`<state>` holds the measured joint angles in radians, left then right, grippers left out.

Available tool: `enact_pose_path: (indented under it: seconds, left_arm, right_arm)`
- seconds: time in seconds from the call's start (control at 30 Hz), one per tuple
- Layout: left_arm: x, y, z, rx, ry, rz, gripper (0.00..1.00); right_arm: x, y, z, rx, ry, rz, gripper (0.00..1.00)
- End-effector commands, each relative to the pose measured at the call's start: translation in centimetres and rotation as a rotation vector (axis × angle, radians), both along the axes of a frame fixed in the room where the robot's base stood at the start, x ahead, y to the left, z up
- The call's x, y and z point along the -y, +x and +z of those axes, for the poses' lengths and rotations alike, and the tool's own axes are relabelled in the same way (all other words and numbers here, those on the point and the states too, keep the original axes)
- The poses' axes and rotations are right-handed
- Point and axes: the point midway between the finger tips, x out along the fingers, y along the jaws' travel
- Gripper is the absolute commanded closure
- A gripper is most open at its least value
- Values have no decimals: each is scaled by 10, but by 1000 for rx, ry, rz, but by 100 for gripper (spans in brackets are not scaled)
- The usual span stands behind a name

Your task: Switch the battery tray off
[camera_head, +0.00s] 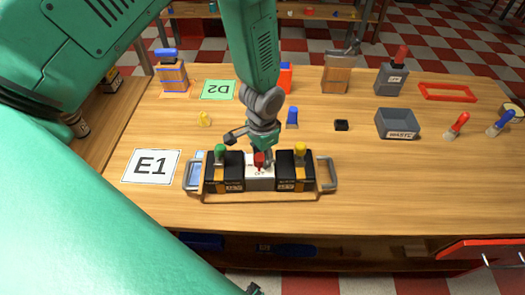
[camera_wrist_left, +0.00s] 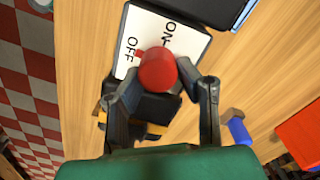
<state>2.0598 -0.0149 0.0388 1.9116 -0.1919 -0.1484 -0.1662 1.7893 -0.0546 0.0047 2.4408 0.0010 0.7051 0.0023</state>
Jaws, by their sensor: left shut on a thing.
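The battery tray (camera_head: 326,190) stands near the table's front edge, with a grey handle at each end. It carries two black blocks, one with a green knob (camera_head: 220,150) and one with a yellow knob (camera_head: 300,149). Between them is a white switch plate (camera_head: 258,183) with a red knob (camera_head: 259,160). My left gripper (camera_head: 262,152) reaches down from above and is shut on the red knob. In the left wrist view, its fingers (camera_wrist_left: 163,76) flank the knob (camera_wrist_left: 157,72). The plate reads ON and OFF; a small red tip beside the knob lies near OFF. My right gripper is out of view.
A white E1 card (camera_head: 151,167) lies left of the tray, and a green D2 card (camera_head: 217,90) lies behind. A small blue piece (camera_head: 292,117) stands behind the tray. A grey WASTE bin (camera_head: 397,123) is to the right. The table's right front is clear.

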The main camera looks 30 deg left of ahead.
Motion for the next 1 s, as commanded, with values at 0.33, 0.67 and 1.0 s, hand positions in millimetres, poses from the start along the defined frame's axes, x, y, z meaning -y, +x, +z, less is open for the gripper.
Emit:
enact_pose_path:
  seconds: [0.33, 0.67, 1.0]
  left_arm:
    - [3, -3, -2, -8, -3, 16, 100]
    - [2, -2, -1, -5, -2, 15, 50]
    - [1, 0, 9, 1, -1, 16, 50]
  right_arm:
    - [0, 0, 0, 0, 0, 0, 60]
    - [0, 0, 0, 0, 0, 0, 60]
    - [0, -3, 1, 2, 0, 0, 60]
